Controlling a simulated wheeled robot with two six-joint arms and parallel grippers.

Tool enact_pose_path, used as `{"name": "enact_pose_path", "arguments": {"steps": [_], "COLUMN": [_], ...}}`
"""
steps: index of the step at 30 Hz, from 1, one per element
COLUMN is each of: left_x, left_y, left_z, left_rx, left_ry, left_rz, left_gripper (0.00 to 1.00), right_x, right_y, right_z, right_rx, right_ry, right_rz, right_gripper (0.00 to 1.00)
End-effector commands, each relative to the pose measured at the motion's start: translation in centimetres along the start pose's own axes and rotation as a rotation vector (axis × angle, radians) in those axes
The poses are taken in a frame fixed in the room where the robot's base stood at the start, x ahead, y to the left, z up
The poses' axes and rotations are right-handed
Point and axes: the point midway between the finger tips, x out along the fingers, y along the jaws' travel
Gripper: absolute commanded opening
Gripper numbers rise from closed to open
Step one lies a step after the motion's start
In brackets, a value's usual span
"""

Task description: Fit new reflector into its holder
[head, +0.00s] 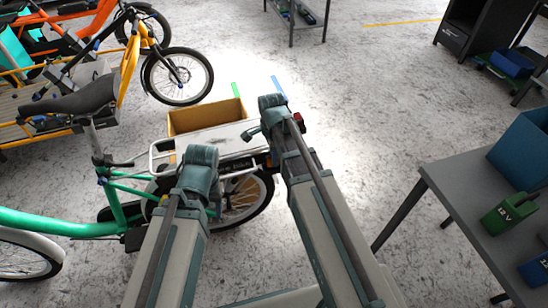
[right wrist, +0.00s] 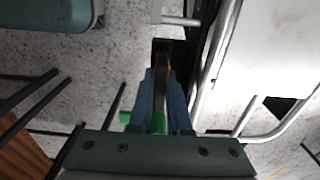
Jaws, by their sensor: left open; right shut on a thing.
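The green cargo bike (head: 60,225) stands at left, its white rear rack (head: 222,140) behind my arms. My right gripper (right wrist: 162,78) has its blue fingers shut on a narrow dark piece with an orange-red edge, the reflector (right wrist: 168,62), seen edge-on. A dark part shows just beyond the fingertips; I cannot tell whether it is the holder or touches the reflector. A small red piece (head: 298,120) shows beside my right wrist in the head view. The holder is not clearly seen. My left gripper (head: 200,162) is open over the bike's rear, its fingers largely hidden.
A tan box (head: 205,115) is behind the rack. A grey table (head: 465,205) at right bears a blue bin (head: 525,145) and a green 12 V battery (head: 510,212). An orange-yellow bike (head: 130,60) stands at upper left. The floor between rack and table is clear.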

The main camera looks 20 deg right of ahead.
Motion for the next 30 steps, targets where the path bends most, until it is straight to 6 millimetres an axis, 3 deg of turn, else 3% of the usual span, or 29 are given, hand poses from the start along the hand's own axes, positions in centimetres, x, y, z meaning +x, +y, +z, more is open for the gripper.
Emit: {"name": "enact_pose_path", "arguments": {"steps": [30], "left_x": [1.8], "left_y": [0.2], "left_z": [-0.1], "left_rx": [0.000], "left_ry": [0.000], "left_rz": [0.000], "left_gripper": [0.50], "right_x": [1.8], "right_y": [0.0], "right_z": [0.0], "right_rx": [0.000], "right_ry": [0.000], "right_rz": [0.000], "right_gripper": [0.00]}}
